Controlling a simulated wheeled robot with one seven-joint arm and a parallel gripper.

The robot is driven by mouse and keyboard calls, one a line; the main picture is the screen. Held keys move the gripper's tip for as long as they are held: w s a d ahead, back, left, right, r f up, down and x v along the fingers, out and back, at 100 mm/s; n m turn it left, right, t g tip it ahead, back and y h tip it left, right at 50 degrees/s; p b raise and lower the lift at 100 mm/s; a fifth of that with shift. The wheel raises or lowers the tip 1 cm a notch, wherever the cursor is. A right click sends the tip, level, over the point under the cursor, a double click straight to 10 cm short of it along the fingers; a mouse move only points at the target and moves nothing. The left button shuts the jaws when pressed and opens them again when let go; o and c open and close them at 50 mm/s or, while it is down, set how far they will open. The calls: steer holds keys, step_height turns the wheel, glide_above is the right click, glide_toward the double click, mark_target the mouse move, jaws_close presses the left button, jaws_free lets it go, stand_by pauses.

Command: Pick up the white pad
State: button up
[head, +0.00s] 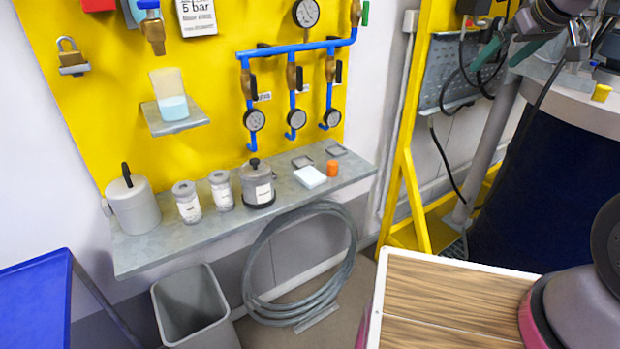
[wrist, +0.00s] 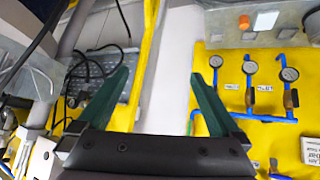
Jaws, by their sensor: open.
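The white pad (head: 310,177) is a small flat white block lying on the grey wall shelf (head: 240,215), just left of an orange cap (head: 332,168). In the head view my gripper (head: 506,50) is at the upper right, well away from the pad.
Blue pipes with gauges (head: 296,118) are above. A yellow frame (head: 405,170) stands between shelf and drum. A bin (head: 190,308) and coiled hose are below.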

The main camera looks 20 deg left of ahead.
steer(key=w+a+f+n+t, duration=0.1)
steer(key=w+a+f+n, duration=0.8)
steer(key=f, duration=0.3)
steer(key=n+y, duration=0.8)
steer(key=n, duration=2.4)
glide_toward(311, 176)
steer(key=x, duration=1.1)
